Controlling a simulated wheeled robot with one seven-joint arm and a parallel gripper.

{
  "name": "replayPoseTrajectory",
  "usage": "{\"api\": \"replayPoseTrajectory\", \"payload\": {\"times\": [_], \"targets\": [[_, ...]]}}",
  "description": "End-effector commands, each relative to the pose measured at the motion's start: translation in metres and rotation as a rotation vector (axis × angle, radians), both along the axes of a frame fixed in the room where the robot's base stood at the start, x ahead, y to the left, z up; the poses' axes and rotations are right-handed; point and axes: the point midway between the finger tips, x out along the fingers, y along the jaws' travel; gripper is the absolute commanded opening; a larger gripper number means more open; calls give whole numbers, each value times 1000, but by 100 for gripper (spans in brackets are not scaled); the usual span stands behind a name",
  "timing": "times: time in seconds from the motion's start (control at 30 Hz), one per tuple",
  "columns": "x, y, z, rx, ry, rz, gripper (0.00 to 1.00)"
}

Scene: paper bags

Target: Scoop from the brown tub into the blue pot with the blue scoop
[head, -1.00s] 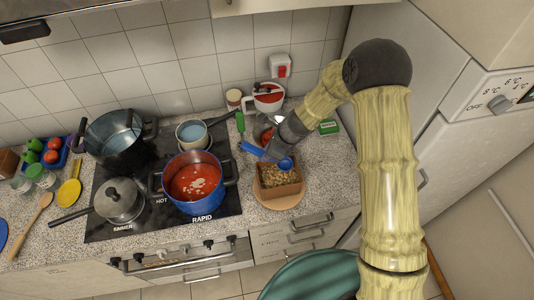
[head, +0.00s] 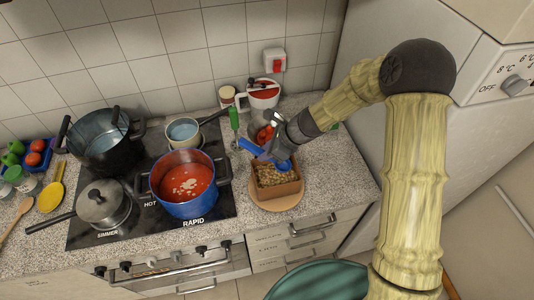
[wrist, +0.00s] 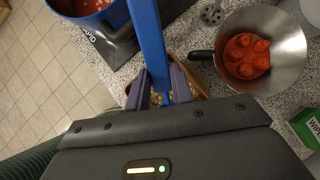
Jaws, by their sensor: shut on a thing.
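My gripper (head: 268,153) is shut on the handle of the blue scoop (head: 250,147). In the wrist view the scoop's handle (wrist: 146,30) passes between my fingers (wrist: 161,88). The scoop's bowl is at the far edge of the brown tub (head: 278,191); I cannot tell whether it touches the contents. The tub is square and holds pale, chunky pieces (head: 270,176). It stands on a round wooden board (head: 277,205). The blue pot (head: 185,210) stands on the hob to the left, with red sauce and several pale pieces on top.
A dark pot (head: 100,140), a lidded grey pan (head: 103,203) and a small pale pan (head: 184,131) share the hob. A steel pan with red pieces (wrist: 260,52) stands beside the tub. A white jug (head: 263,94) is behind.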

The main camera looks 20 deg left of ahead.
Motion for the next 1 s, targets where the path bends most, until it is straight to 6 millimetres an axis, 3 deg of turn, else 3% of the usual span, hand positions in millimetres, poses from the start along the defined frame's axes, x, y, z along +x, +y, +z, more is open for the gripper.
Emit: {"api": "replayPoseTrajectory", "payload": {"times": [1.0], "targets": [[2, -4, -74, 24, 1, -5, 0]]}}
